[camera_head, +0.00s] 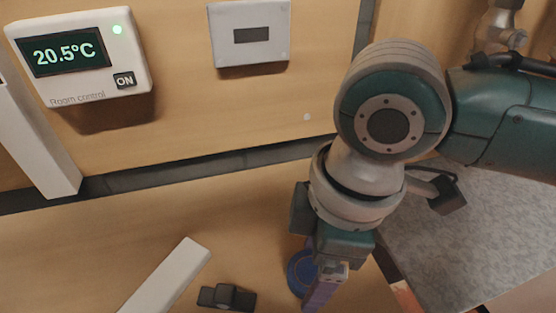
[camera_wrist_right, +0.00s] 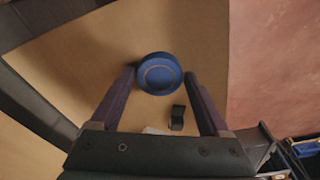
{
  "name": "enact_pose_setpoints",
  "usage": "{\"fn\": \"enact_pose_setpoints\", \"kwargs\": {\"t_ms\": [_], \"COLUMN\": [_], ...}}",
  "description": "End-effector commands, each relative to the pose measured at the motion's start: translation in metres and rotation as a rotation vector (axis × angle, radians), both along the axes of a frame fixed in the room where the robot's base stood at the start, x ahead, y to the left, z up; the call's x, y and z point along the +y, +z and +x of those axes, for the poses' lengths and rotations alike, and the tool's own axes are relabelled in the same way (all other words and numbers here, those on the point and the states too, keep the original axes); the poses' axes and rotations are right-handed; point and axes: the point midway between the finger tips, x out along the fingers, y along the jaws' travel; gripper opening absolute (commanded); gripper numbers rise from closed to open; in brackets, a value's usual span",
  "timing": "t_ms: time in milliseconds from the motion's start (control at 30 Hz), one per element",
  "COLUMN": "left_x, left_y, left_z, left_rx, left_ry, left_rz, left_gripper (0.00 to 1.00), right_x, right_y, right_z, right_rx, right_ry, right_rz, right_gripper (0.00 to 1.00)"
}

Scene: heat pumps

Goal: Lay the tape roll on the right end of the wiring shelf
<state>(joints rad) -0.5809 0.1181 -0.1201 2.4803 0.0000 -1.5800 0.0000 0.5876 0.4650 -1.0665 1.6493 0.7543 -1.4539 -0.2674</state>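The tape roll is a blue disc with a thin ring on its face; it shows in the head view (camera_head: 298,275), partly hidden by my right gripper (camera_head: 318,290). In the right wrist view, the tape roll (camera_wrist_right: 159,73) lies face toward the camera over a wooden surface. The right gripper's (camera_wrist_right: 159,76) two dark purple fingers are spread, with their tips on either side of the roll. Whether they touch it I cannot tell. The wooden board (camera_head: 90,250) below the dark strip may be the wiring shelf. My left gripper is out of view.
A small black clip-like part (camera_head: 227,297) lies left of the roll, near a white bar (camera_head: 165,280). A room control panel (camera_head: 80,55) and a white box (camera_head: 250,33) are on the wooden wall behind. A grey speckled surface (camera_head: 450,230) is at right.

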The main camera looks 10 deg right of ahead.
Motion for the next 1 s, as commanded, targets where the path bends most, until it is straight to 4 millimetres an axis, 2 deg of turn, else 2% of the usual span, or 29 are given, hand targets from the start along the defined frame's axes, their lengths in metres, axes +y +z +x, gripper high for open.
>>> {"fn": "enact_pose_setpoints", "kwargs": {"t_ms": [33,133,367,467,567,900,1000], "left_x": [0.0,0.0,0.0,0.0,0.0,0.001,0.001], "left_y": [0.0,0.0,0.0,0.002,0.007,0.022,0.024], "left_z": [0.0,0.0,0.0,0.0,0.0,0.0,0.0], "left_rx": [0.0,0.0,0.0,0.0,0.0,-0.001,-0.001], "left_ry": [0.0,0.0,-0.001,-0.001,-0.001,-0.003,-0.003], "left_rz": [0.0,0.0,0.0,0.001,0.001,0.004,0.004], "left_gripper": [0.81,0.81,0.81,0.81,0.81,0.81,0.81], "right_x": [0.0,0.0,0.0,0.0,-0.002,-0.01,-0.011], "right_y": [0.0,0.0,0.001,0.007,0.022,0.097,0.111], "right_z": [0.0,0.0,0.0,0.0,0.0,-0.003,-0.004], "right_rx": [0.0,0.0,0.0,-0.001,-0.003,-0.004,-0.002], "right_ry": [0.0,0.0,0.0,0.0,0.0,0.001,0.0], "right_rz": [0.0,0.0,0.0,0.001,0.002,0.002,0.002], "right_gripper": [0.86,0.97,0.97,0.97,0.97,0.97,0.97]}}
